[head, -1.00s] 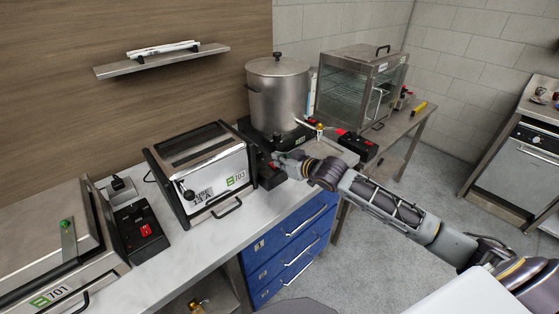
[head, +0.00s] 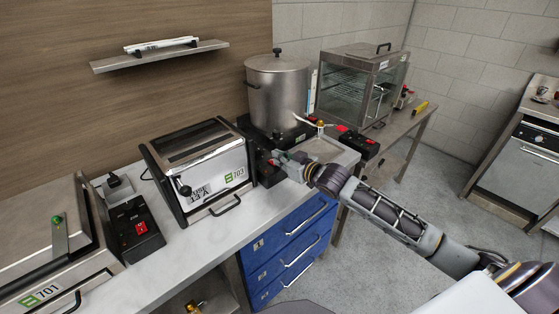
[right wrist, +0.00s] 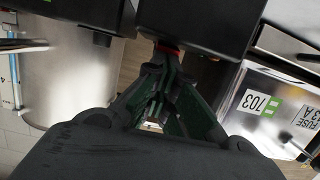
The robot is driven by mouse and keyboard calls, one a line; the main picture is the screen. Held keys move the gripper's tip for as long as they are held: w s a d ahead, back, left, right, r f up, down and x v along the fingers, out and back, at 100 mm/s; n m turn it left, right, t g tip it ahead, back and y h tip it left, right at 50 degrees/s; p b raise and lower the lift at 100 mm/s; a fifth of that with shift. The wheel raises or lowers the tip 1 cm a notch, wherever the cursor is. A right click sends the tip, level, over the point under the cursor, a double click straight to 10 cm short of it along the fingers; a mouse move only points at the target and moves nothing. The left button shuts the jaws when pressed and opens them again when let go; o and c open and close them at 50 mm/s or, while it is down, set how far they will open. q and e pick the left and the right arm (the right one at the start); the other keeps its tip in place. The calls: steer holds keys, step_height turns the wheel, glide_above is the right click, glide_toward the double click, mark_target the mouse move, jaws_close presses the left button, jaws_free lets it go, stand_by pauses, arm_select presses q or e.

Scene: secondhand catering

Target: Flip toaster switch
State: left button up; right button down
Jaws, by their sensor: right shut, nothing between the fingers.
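The toaster (head: 205,165), a steel box labelled 703 with a front handle, stands on the counter. It also shows at the right of the right wrist view (right wrist: 270,105). A black switch box (head: 267,172) sits just right of it, partly hidden by my right gripper (head: 278,160). In the right wrist view, a black box (right wrist: 200,22) is above my shut, empty right gripper (right wrist: 166,58). A small red part (right wrist: 168,47) on its edge is right at the fingertips. I cannot tell whether they touch. My left gripper is out of view.
A large steel pot (head: 275,95) stands behind the right gripper. Another appliance labelled 701 (head: 45,275) and its black box with a red switch (head: 136,232) are at left. A glass-fronted cabinet (head: 360,85) is at the back right. Blue drawers (head: 290,250) are below the counter.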

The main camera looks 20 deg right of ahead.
steer(key=shift+s+d+f+t+b, duration=0.1)
steer(key=shift+s+f+t+b, duration=0.05)
steer(key=shift+f+t+b, duration=0.15)
steer(key=shift+r, duration=0.1)
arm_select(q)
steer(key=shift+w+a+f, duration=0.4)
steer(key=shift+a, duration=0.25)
arm_select(e)
steer(key=shift+s+d+r, duration=0.1)
steer(key=shift+s+d, duration=0.1)
steer(key=shift+s, duration=0.3)
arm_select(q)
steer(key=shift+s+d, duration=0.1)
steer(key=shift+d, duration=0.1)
arm_select(e)
steer(key=v, duration=0.6)
steer(key=shift+s, duration=0.35)
steer(key=shift+d+r, duration=0.1)
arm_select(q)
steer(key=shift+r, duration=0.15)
arm_select(e)
steer(key=shift+r, duration=0.15)
arm_select(q)
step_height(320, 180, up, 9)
steer(key=p, duration=0.9)
arm_select(e)
step_height(320, 180, up, 9)
